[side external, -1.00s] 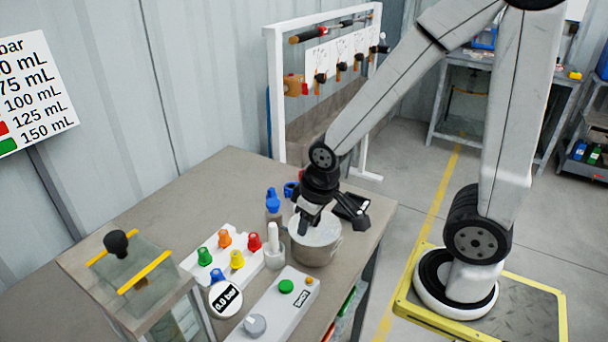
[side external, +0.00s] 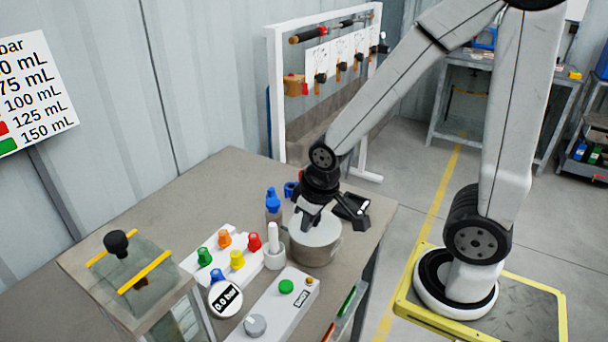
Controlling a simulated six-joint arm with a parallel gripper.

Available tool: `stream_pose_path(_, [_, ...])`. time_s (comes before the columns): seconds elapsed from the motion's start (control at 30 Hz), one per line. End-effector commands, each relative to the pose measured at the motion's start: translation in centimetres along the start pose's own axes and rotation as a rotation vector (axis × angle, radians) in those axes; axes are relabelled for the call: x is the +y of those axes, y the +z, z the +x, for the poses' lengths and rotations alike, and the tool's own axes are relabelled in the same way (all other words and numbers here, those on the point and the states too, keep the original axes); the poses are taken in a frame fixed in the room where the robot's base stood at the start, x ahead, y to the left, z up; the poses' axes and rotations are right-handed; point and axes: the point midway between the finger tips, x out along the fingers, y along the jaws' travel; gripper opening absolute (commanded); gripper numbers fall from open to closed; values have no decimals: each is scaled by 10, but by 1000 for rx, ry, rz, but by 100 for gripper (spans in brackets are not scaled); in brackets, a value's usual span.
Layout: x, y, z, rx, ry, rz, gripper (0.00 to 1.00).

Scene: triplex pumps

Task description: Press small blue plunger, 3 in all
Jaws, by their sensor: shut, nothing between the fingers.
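A blue plunger top (side external: 273,202) stands upright on a grey body at the far side of the table, left of the metal pot (side external: 316,248). A second blue part (side external: 291,189) shows just behind and to its right, partly hidden by my arm. A blue knob (side external: 217,276) sits on the white block at the front left. I cannot tell by size which is the small plunger. My gripper (side external: 308,224) is shut and empty, pointing down over the pot, right of the upright blue top and apart from it.
The white block (side external: 195,262) carries several coloured knobs. A gauge (side external: 225,298) reads 0.0 bar. A white-topped post (side external: 273,240) and a control box (side external: 270,312) with a green button stand near the pot. A glass-sided box (side external: 150,285) is at left. The table's back left is clear.

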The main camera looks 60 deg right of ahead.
Motion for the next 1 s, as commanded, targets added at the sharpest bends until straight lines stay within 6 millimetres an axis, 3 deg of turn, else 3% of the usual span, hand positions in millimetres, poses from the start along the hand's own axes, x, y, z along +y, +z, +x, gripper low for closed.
stream_pose_path(1.0, [4,-5,0,18,12,-15,0])
